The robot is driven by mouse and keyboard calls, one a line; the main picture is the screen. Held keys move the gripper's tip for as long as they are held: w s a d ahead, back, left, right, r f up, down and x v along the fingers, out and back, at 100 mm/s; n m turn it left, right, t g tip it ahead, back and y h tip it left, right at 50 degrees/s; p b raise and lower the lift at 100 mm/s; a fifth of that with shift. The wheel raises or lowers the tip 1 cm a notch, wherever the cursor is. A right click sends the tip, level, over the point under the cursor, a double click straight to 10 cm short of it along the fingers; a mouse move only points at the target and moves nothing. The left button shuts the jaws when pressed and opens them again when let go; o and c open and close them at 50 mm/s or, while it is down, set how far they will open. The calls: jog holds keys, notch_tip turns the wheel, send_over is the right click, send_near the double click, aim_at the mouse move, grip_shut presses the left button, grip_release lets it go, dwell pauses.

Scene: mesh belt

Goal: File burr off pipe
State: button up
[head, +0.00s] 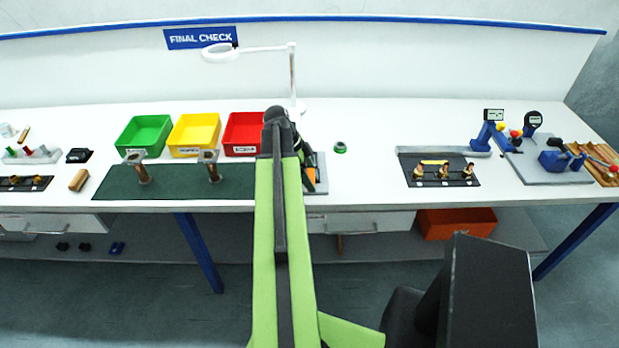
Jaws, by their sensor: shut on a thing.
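My green arm (268,240) reaches over the bench edge and hides the right end of the dark green mat (178,193). A dark part of my gripper (306,158) shows just right of the arm; its fingertips are hidden. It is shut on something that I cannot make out. A small orange-and-dark piece (309,179) shows just below it, over a grey plate (320,186). I cannot tell whether this is the file. Two brown pipe-like pieces with flared tops stand on the mat, one at left (143,172) and one further right (212,170). No burr can be made out.
Green (125,148), yellow (178,146) and red (236,149) trays stand behind the mat. A white magnifier lamp (292,75) rises behind my arm. A dark mat with brass fittings (420,183) and blue gauges (487,130) are at right. The bench between is mostly clear.

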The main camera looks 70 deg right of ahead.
jog(key=shift+s+a, duration=0.3)
jog(key=shift+a, duration=0.5)
jog(key=shift+a, duration=0.1)
dwell(1.5)
jog(key=shift+d, duration=0.25)
jog(key=shift+w+d, duration=0.35)
jog(key=shift+d, duration=0.35)
jog(key=shift+s+a, duration=0.35)
jog(key=shift+a, duration=0.5)
